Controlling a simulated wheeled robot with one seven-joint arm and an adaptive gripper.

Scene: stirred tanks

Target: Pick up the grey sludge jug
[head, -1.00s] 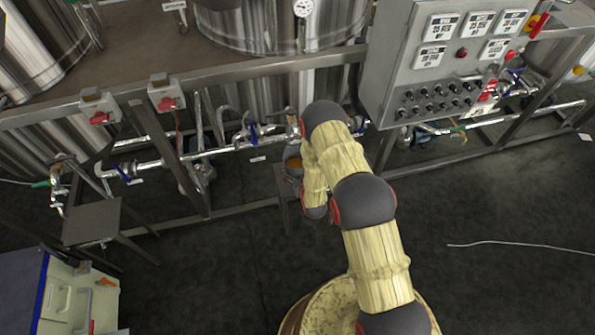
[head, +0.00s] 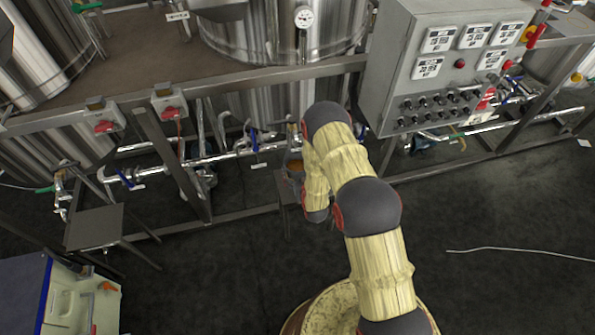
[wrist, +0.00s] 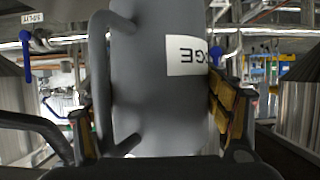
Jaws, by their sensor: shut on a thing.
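The grey sludge jug (wrist: 150,70) fills the middle of the wrist view, with its handle on the left. A white label on it shows upside-down letters, with only the last part of the word visible. My gripper (wrist: 152,115) has one finger on each side of the jug and is shut on it. I cannot tell there whether the jug touches a support.
A steel frame with pipes and valves (head: 240,150) runs behind my arm. A grey control box (head: 440,70) stands to the right, tanks (head: 285,30) behind. A dark stool (head: 95,227) and a blue-edged cabinet (head: 70,300) are at the left.

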